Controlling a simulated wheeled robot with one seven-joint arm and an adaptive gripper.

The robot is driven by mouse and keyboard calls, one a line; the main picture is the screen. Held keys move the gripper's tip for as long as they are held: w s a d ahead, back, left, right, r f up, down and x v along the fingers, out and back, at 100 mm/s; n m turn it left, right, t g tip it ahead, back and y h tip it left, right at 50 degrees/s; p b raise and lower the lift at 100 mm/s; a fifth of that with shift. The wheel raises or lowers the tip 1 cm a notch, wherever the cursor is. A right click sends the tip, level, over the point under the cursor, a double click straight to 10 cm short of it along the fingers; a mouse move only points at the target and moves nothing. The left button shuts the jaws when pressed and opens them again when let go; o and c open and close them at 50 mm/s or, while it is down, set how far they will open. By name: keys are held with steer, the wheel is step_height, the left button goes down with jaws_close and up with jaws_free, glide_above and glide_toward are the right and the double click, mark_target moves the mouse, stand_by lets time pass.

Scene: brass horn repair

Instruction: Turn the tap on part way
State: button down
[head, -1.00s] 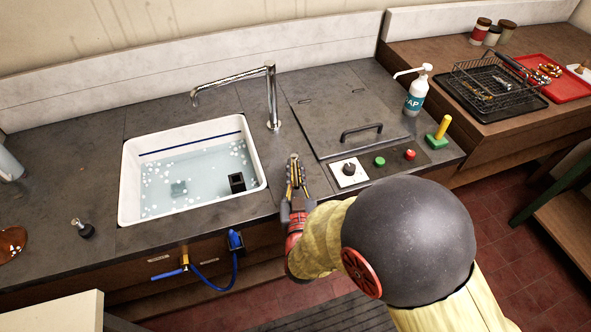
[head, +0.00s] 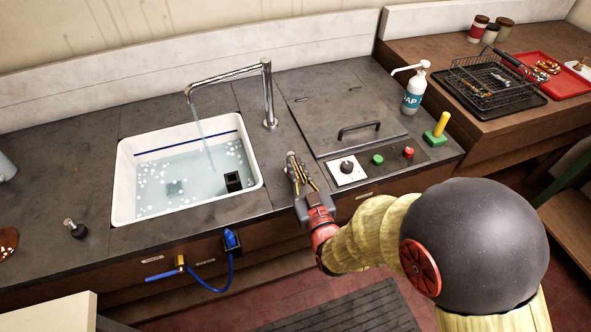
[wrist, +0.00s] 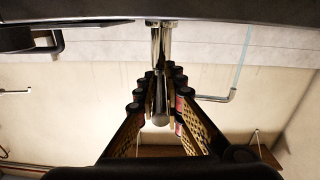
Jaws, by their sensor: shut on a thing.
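The chrome tap (head: 268,95) stands behind the sink's right end, its spout reaching left over the white basin (head: 118,195). A thin stream of water (head: 206,140) falls from the spout into the basin. My gripper (head: 293,163) is over the counter just right of the basin, in front of the tap. In the wrist view, which is upside down, the fingers close around a dark grey rounded lever (wrist: 160,108) with the tap (wrist: 215,98) behind it. In the head view the fingers mostly hide the lever.
Water with white suds and a black block (head: 233,182) fill the basin. Right of my gripper are a control panel with a dial (head: 347,168), a lidded hatch (head: 340,110) and a soap bottle (head: 414,92). A blue valve and hose (head: 231,242) are on the front below.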

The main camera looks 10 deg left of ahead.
steer(key=shift+w+d+n+g+y+b, duration=0.15)
steer(key=shift+n+g+y+b, duration=0.15)
steer(key=shift+n+g+y, duration=0.25)
steer(key=shift+w+d+n+g+y+b, duration=0.1)
steer(key=shift+n+g+y+b, duration=0.2)
steer(key=shift+y, duration=0.35)
steer(key=c, duration=1.9)
jaws_free()
steer(key=shift+s, duration=0.1)
steer(key=shift+v, duration=5.95)
steer(key=shift+c, duration=0.3)
